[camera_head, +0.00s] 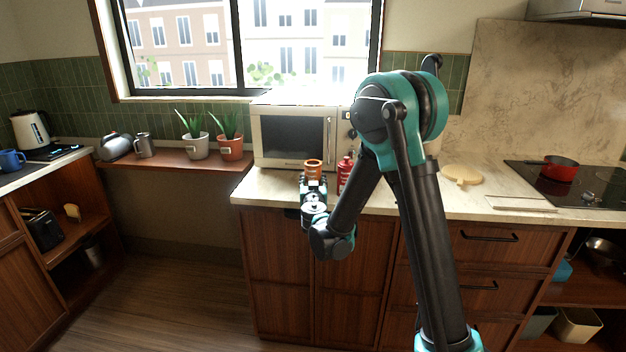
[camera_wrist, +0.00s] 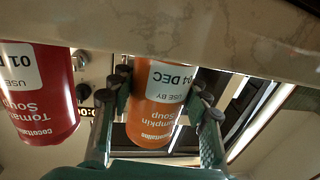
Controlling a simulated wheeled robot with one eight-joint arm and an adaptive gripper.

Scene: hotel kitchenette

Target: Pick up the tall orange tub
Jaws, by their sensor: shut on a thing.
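The tall orange tub (camera_head: 313,167) is upright at the front of the counter, before the microwave. In the wrist view, which looks upside down, the orange tub (camera_wrist: 152,115) carries a pumpkin soup label and a white date sticker. My gripper (camera_head: 313,183) has a finger on each side of it and is shut on it; the fingers also show in the wrist view (camera_wrist: 160,98). I cannot tell whether the tub's base touches the counter.
A red tomato soup tub (camera_head: 345,172) stands close to the right of the orange tub; it also shows in the wrist view (camera_wrist: 38,95). The microwave (camera_head: 292,137) is behind. A round wooden board (camera_head: 462,174) lies further right on the counter (camera_head: 415,203).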

